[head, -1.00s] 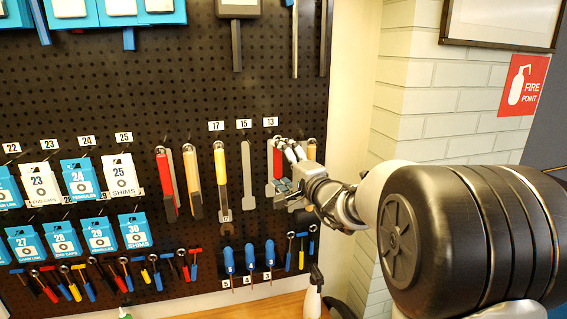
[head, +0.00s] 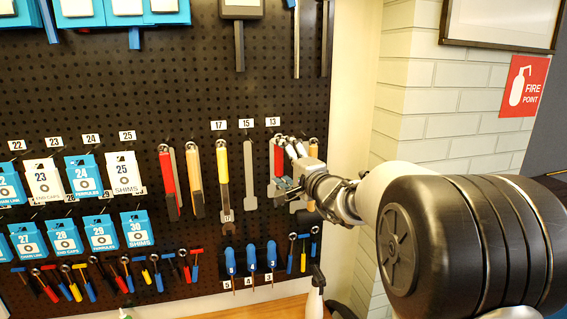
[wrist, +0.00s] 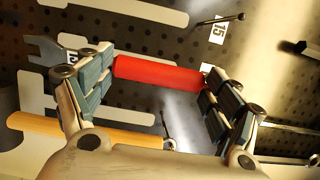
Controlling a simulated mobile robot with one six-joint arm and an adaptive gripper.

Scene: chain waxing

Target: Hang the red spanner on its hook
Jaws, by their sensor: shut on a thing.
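The red spanner's handle (head: 278,157) shows in the head view just below the 13 label, in front of the black pegboard. In the wrist view the red handle (wrist: 158,74) lies across the picture between my fingers, and a grey open-ended jaw (wrist: 45,50) shows beyond the left finger. My gripper (head: 284,186) is shut on the spanner; it also shows in the wrist view (wrist: 155,82). A hook (head: 276,137) shows near the top of the handle under the 13 label. I cannot tell whether the spanner touches that hook. My gripper hides part of the spanner.
A yellow-handled spanner (head: 222,165) hangs to the left, with a bare pale outline (head: 249,175) under label 15 between. An orange-handled tool (head: 313,149) hangs close on the right. Blue-handled drivers (head: 251,257) hang below. A white brick wall stands at right.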

